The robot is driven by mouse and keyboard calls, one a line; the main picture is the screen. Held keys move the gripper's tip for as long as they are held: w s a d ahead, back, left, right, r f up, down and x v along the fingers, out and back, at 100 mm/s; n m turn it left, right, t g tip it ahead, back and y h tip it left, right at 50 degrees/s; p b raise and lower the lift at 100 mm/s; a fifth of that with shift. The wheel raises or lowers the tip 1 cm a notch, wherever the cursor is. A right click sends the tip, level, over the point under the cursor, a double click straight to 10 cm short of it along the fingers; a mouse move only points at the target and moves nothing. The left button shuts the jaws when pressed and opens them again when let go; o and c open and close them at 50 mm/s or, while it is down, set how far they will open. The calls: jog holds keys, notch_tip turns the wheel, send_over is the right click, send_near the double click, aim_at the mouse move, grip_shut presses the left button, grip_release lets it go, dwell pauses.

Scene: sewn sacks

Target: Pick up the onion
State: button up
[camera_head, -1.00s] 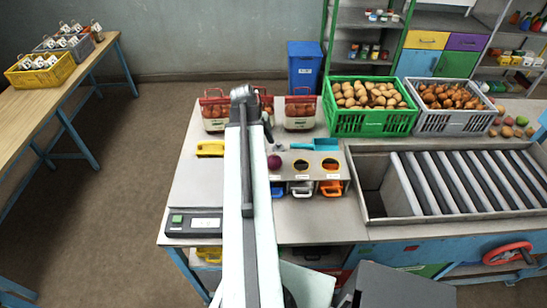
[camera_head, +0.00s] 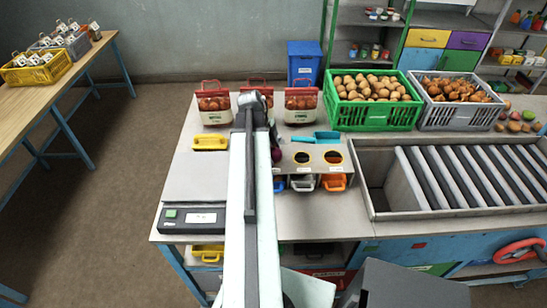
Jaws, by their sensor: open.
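A round, dark purple onion (camera_head: 276,155) sits at the left end of a grey sorting stand (camera_head: 315,169) on the workbench. My arm covers part of it. My gripper (camera_head: 273,132) is at the far end of my arm, close to the onion in the picture and just beyond it. The gripper is open, but its fingers are mostly hidden behind my arm, and I cannot tell its height above the bench. I see nothing held in it.
A teal scoop (camera_head: 317,137) lies behind the stand's round holes. Red-handled sacks (camera_head: 300,104) stand at the back, beside a green potato crate (camera_head: 373,127) and a grey crate (camera_head: 452,119). A scale (camera_head: 192,220) and yellow-handled item (camera_head: 210,143) are on the left.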

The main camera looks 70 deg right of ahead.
jog(key=c, duration=1.3)
jog(key=shift+r, duration=0.2)
